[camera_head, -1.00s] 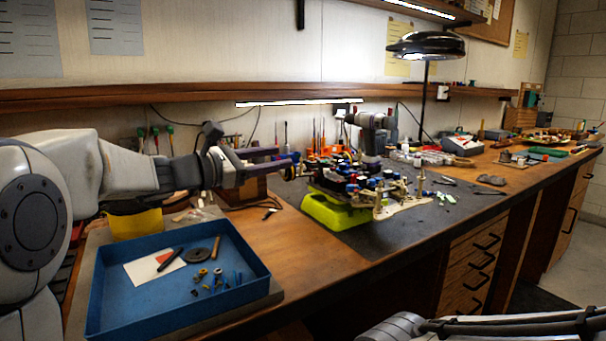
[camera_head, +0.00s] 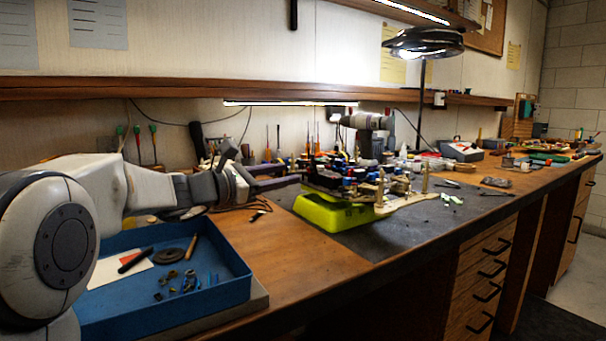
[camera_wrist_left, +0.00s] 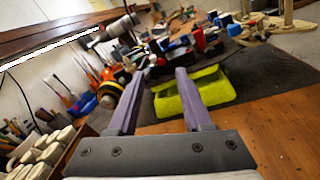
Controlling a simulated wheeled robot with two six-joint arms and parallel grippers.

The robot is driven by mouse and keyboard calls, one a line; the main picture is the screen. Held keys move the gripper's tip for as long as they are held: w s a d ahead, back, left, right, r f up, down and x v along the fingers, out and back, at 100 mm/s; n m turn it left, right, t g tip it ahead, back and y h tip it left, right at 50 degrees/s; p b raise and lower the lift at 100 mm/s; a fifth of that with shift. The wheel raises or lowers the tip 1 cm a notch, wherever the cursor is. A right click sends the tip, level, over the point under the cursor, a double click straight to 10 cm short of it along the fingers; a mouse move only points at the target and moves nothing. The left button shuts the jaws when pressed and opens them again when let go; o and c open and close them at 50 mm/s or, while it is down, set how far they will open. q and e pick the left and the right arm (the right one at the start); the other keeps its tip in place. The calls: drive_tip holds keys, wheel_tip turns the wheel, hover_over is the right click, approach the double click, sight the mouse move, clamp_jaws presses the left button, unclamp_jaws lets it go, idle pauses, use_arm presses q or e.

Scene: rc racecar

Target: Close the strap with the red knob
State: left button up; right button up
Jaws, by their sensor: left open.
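The RC car chassis (camera_head: 375,185), crowded with blue, red and black parts, sits on a yellow-green stand (camera_head: 335,214) on the dark mat. The stand also shows in the left wrist view (camera_wrist_left: 215,87), with the chassis parts (camera_wrist_left: 185,45) above it. A small red part (camera_wrist_left: 198,40) shows on the chassis, but I cannot tell whether it is the strap's red knob. The strap cannot be made out. My left gripper (camera_head: 290,184) is open, its purple fingers pointing toward the chassis's left end; its fingertips also show in the left wrist view (camera_wrist_left: 159,73).
A blue tray (camera_head: 215,300) with small parts stands at the front left. Screwdrivers (camera_head: 315,140) and other tools line the wall. A black desk lamp (camera_head: 425,45) rises behind the chassis. Bare wooden bench (camera_head: 290,245) lies in front of the mat.

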sight(308, 169)
use_arm(q)
drive_tip(key=x, duration=0.6)
drive_tip(key=shift+s+f, duration=0.1)
clamp_jaws()
